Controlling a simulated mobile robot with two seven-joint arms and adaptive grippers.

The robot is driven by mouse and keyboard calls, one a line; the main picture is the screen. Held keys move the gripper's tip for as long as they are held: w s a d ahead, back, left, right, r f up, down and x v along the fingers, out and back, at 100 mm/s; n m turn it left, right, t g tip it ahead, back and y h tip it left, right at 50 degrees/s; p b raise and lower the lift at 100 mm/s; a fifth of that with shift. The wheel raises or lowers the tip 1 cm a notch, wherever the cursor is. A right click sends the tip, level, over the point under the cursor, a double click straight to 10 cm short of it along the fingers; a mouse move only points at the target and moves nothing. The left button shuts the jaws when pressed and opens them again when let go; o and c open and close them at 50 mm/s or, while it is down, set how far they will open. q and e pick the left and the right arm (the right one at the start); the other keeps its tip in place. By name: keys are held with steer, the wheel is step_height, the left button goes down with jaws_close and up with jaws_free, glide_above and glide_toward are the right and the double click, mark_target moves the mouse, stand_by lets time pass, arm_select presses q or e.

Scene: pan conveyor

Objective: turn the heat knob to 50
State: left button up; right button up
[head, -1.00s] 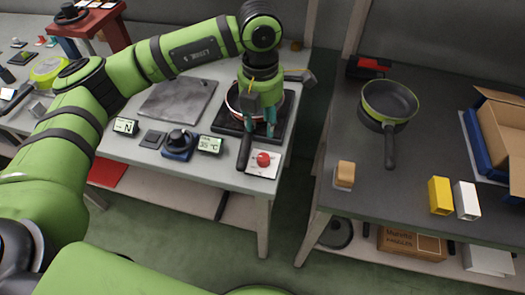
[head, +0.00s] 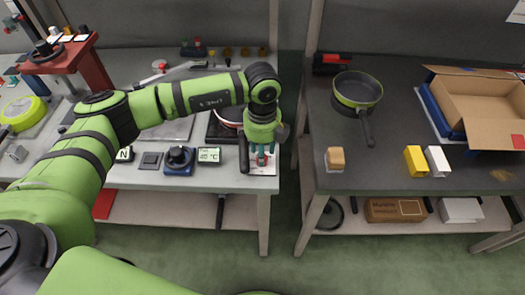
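The heat knob (head: 180,156) is black and sits on a blue base on the left table. Beside it, a small display (head: 209,155) seems to read 45 °C, though the digits are small. A pan (head: 229,115) with a red rim rests on the dark hot plate (head: 216,130), partly hidden by my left arm. My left gripper (head: 262,157) points down over the white plate of the red button (head: 262,161), right of the knob and apart from it. Its teal fingers look spread, with red showing between them; contact with the button cannot be told. My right gripper is out of view.
A small dark pad (head: 150,160) and another display (head: 125,154) lie left of the knob. The right table holds a green-rimmed pan (head: 357,92), a yellow block (head: 415,161), a white block (head: 437,161) and an open cardboard box (head: 485,105). A gap separates the tables.

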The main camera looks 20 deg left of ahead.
arm_select(q)
steer(key=shift+s+f, duration=0.1)
steer(key=shift+f, duration=0.9)
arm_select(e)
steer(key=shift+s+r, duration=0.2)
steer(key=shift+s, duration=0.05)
arm_select(q)
jaws_close()
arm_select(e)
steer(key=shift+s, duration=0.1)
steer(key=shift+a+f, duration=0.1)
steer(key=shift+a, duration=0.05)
